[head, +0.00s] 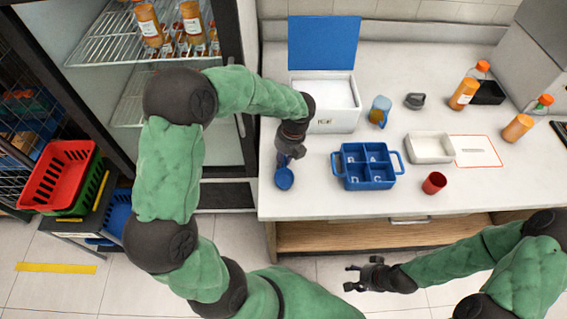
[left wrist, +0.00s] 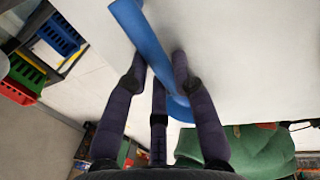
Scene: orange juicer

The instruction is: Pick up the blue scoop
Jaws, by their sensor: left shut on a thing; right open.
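The blue scoop (head: 284,179) is at the left front part of the white counter, below my left gripper (head: 285,158). My left gripper is shut on the scoop. In the left wrist view the scoop's long blue handle (left wrist: 143,36) runs down from the top edge between the fingers of this gripper (left wrist: 160,80). Whether the scoop touches the counter I cannot tell. My right gripper (head: 361,275) is open and empty, in front of the counter's front edge.
A blue four-compartment caddy (head: 340,168) stands right of the scoop, with a red cup (head: 434,183) beyond it. A white box with a raised blue lid (head: 324,43) stands behind. An open fridge (head: 228,50) is left of the counter.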

